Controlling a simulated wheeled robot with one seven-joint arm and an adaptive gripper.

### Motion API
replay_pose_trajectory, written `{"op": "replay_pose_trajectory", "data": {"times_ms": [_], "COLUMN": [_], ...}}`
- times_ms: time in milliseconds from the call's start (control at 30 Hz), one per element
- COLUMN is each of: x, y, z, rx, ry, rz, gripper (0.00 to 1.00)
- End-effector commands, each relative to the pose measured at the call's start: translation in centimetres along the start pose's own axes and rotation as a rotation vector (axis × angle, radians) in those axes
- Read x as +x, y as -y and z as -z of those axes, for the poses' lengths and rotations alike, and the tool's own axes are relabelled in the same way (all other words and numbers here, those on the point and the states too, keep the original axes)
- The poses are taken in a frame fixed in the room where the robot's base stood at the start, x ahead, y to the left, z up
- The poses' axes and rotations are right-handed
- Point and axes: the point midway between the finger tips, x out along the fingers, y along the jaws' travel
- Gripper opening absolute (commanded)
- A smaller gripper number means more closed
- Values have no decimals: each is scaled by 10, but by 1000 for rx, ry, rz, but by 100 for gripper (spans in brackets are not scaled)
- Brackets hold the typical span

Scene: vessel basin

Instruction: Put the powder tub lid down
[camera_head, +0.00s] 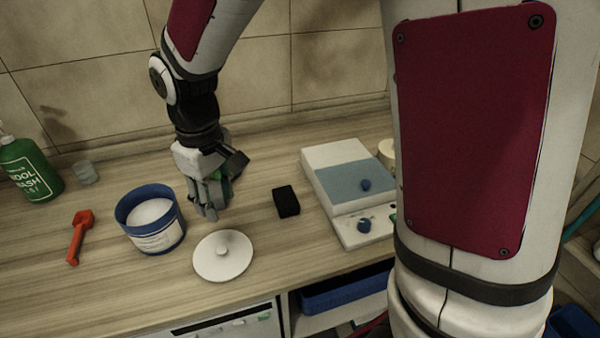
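The white round powder tub lid (223,259) lies flat on the wooden counter, with its small knob facing up. The blue-rimmed tub (158,237) stands open to its left, with white powder inside and a pale label on its front. My gripper (211,211) points down behind the lid and right of the tub. Its fingers appear apart from the lid's knob. The fingers overlap from this angle, so their opening is unclear; I see nothing held between them.
A red scoop (77,238) lies left of the tub, near a green wash bottle (28,168) and a small clear cup (86,173). A black block (286,201) and a white-and-blue device (345,186) stand to the right. The counter's front edge is close to the lid.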

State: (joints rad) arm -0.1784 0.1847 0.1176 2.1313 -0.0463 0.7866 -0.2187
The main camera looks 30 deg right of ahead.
Motion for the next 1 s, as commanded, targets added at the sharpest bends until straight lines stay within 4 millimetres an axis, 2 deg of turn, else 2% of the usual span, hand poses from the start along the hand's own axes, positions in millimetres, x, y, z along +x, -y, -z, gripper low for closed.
{"op": "replay_pose_trajectory", "data": {"times_ms": [33,200,400,500,700,833,1000], "x": [-18,-70,-116,-131,-145,-148,-148], "y": [-5,-18,-23,-22,-15,-12,-11], "z": [-10,-52,-108,-137,-179,-192,-197], "rx": [32,156,306,380,490,525,537], "ry": [-29,-121,-233,-291,-383,-413,-422], "rz": [-15,-58,-95,-107,-120,-122,-122], "gripper": [39,39,39,39,39,39,39]}}
